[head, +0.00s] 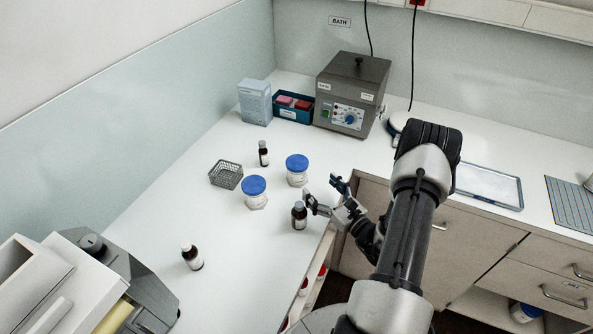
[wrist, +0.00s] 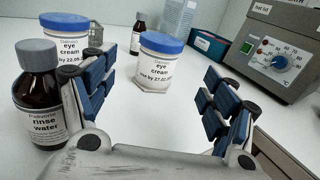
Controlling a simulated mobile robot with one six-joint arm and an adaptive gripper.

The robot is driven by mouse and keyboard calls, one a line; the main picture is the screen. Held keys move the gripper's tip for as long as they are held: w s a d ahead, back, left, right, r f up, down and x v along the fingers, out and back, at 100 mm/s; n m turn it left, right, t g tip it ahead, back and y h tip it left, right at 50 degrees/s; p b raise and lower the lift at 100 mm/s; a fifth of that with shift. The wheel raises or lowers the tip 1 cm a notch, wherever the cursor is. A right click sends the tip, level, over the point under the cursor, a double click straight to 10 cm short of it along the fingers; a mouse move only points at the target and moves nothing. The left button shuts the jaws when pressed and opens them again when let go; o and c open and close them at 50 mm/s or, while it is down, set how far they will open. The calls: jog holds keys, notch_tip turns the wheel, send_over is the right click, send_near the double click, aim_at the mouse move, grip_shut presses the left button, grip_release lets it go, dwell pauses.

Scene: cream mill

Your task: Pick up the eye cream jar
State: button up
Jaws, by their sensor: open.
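Two white eye cream jars with blue lids stand upright on the counter. The one labelled use by 27.02 (wrist: 154,70) is ahead of my gripper (wrist: 148,92), seen between its fingers in the wrist view; in the head view this jar (head: 296,178) is just left of and beyond my gripper (head: 323,191). The other jar (head: 254,197) stands further left, and in the wrist view this jar (wrist: 78,45) is partly hidden by the rinse water bottle and left finger. My gripper is open and empty, touching neither jar.
The brown rinse water bottle (wrist: 38,100) stands close beside my left finger. Another dark bottle (head: 263,157) and a wire basket (head: 226,175) stand behind the jars; a third bottle (head: 192,259) is at front left. A grey water bath (head: 350,90) stands at the back.

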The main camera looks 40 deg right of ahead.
aim_at(297, 165)
jog(key=w, duration=0.4)
jog(key=w+b, duration=0.1)
jog(key=w, duration=0.3)
jog(key=w+b, duration=0.1)
jog(key=w, duration=0.4)
jog(key=shift+f, duration=0.25)
jog(key=c, duration=1.1)
